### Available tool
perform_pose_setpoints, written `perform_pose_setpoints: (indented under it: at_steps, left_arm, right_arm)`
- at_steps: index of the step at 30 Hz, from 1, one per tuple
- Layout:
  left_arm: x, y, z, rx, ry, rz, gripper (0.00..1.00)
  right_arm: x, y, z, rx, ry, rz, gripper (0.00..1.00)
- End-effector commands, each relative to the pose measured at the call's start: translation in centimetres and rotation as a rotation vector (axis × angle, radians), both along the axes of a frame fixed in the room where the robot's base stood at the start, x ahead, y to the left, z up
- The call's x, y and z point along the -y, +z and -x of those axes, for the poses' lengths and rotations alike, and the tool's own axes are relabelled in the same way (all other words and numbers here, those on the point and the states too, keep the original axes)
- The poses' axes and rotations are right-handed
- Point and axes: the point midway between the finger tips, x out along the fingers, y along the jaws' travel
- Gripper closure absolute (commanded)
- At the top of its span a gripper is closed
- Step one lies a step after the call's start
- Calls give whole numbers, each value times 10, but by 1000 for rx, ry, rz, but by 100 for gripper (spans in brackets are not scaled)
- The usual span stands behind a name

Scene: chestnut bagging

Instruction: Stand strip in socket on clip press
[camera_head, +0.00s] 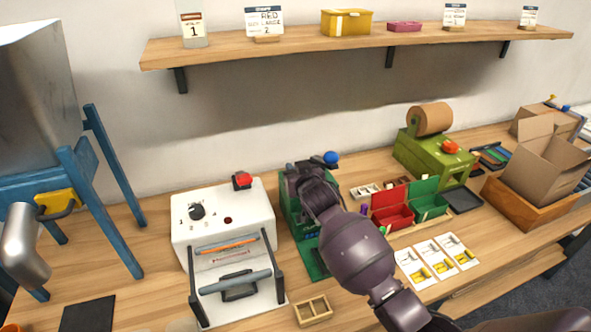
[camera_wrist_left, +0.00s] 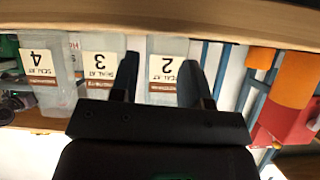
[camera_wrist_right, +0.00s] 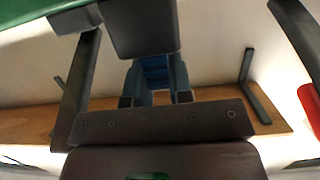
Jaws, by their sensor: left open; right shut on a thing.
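The clip press (camera_head: 314,258) is the green machine in the middle of the bench, with a blue ball knob (camera_head: 330,157) at its top. My right gripper (camera_head: 298,172) reaches over it and hides most of its upper part, including the socket. In the right wrist view my right gripper (camera_wrist_right: 156,82) is shut on a blue, ribbed strip (camera_wrist_right: 155,72). The strip's far end meets or passes behind a dark block (camera_wrist_right: 142,28); I cannot tell if it is seated. My left gripper (camera_wrist_left: 158,78) is open and empty, facing clear tubs labelled 2 (camera_wrist_left: 168,68) and 3 (camera_wrist_left: 102,68).
A white sealer (camera_head: 225,225) stands left of the press. A small wooden tray (camera_head: 313,311) is in front. Red (camera_head: 390,215) and green (camera_head: 428,205) bins and a green tape dispenser (camera_head: 437,158) stand to the right. A wall shelf (camera_head: 360,43) runs above.

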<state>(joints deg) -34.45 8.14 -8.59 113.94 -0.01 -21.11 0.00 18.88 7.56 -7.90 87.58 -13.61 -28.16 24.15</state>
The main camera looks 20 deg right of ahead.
Motion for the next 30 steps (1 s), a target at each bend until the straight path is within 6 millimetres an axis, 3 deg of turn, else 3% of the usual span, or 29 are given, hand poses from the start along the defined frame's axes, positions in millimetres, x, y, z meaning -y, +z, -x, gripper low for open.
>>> perform_pose_setpoints:
  at_steps: [1, 5, 16, 22, 30]
  left_arm:
    - [0, 0, 0, 1, 0, 0, 57]
    - [0, 0, 0, 1, 0, 0, 57]
    - [0, 3, 0, 2, 0, 0, 57]
    - [0, 3, 0, 2, 0, 0, 57]
    - [0, 2, 1, -1, 0, 0, 57]
  right_arm:
    - [0, -1, 0, 0, 0, 0, 75]
    - [0, 0, 0, 0, 0, 0, 55]
    - [0, 5, 0, 0, 0, 1, 54]
    - [1, 7, 21, 0, 0, -1, 54]
    - [3, 15, 65, -1, -1, -1, 54]
